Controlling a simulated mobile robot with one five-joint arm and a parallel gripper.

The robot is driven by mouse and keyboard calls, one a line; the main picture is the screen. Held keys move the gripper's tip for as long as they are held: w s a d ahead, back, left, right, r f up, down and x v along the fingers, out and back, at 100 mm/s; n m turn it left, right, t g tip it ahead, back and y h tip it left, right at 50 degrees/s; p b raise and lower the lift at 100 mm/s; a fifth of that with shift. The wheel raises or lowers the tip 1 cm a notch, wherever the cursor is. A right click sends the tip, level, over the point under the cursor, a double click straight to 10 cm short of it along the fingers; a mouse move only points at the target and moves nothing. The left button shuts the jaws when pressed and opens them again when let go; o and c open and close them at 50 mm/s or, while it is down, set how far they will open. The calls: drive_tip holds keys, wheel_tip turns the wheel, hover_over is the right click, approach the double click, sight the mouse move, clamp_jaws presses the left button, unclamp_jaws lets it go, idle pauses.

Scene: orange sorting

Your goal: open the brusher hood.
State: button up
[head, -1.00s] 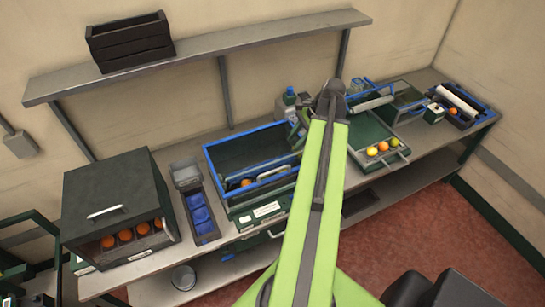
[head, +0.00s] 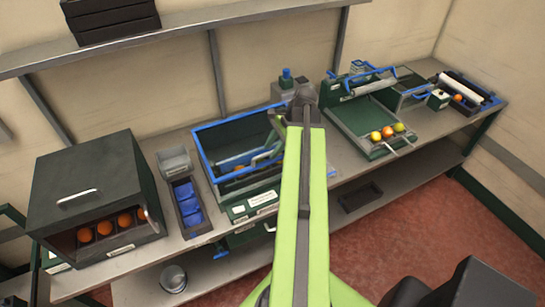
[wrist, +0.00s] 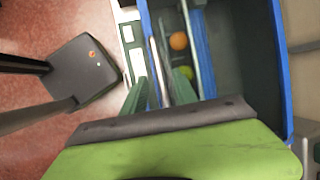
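The brusher (head: 240,211) seems to be the dark green machine with a blue rim at the middle of the bench. A blue bar and a pale curved handle (head: 265,156) show at its front; I cannot tell clearly which part is the hood. My gripper (head: 277,127) is over the machine's right side, partly hidden by my arm. In the wrist view its two green fingers (wrist: 159,87) are apart, with a pale bar (wrist: 158,62) running between or below them; contact cannot be told. An orange (wrist: 179,41) and a green fruit (wrist: 187,73) lie inside the machine.
A dark box with oranges (head: 95,195) and a tray of blue pieces (head: 188,208) stand left. A green tray with fruit (head: 365,118) and a roller unit (head: 467,88) stand right. A shelf (head: 190,40) runs above the bench.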

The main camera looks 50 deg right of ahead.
drive_tip(key=shift+w+a+f, duration=0.1)
drive_tip(key=shift+f, duration=0.2)
drive_tip(key=shift+r, duration=0.1)
clamp_jaws()
idle(1.2)
